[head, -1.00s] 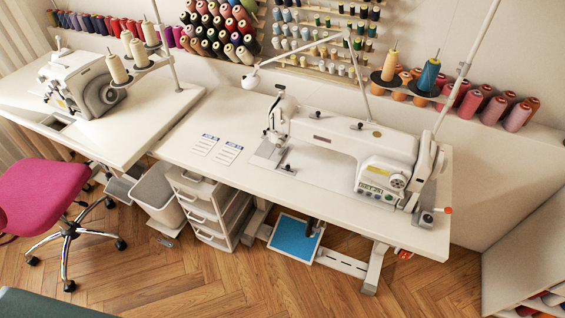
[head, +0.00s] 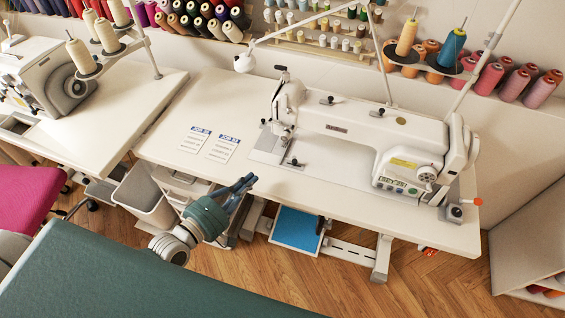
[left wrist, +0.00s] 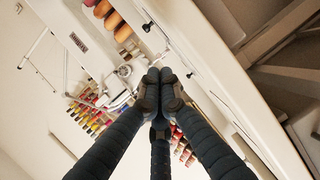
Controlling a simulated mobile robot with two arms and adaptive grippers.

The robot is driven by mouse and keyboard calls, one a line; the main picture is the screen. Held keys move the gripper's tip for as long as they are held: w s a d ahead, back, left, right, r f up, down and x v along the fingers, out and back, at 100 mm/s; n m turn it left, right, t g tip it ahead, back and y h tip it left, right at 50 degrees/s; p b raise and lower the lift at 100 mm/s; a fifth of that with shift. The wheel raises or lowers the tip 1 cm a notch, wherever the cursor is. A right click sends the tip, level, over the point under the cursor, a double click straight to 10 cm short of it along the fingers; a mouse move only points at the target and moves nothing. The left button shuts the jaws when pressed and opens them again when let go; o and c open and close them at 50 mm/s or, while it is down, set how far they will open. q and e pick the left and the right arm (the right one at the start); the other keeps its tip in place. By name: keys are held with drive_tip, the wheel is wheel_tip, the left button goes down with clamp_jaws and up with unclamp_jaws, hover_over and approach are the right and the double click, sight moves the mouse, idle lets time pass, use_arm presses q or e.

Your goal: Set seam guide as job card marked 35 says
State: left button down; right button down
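The white sewing machine (head: 360,138) stands on a long white table (head: 420,232). A small piece with a dark knob (head: 293,162) sits on its bed near the needle end; it may be the seam guide. Two white job cards with blue headers lie side by side left of the machine: a left card (head: 195,139) and a right card (head: 222,148). Their numbers are too small to read surely. My left gripper (head: 247,181) is near the table's front edge, below the cards in the picture. In the left wrist view its fingertips (left wrist: 160,92) meet, with nothing visible between them. My right gripper is out of view.
A thread stand with cones (head: 430,62) and a lamp arm (head: 244,62) rise behind the machine. Another machine (head: 45,82) stands on the left table. A bin (head: 146,197) and a pink chair (head: 28,200) are at the left. The tabletop around the cards is clear.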

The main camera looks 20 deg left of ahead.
sight(284, 171)
use_arm(q)
drive_tip(key=x, duration=0.7)
drive_tip(key=shift+w, duration=0.3)
drive_tip(key=w+d, duration=0.1)
drive_tip(key=w+d+p, duration=0.1)
drive_tip(key=d, duration=0.1)
drive_tip(key=shift+f, duration=0.4)
drive_tip(key=shift+w+d+f, duration=0.2)
drive_tip(key=shift+d, duration=0.3)
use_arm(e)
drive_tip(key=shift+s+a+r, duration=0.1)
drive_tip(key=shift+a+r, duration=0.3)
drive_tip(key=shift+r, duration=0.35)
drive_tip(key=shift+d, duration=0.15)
use_arm(q)
drive_tip(key=shift+w+d+f, duration=0.1)
drive_tip(key=shift+d, duration=0.45)
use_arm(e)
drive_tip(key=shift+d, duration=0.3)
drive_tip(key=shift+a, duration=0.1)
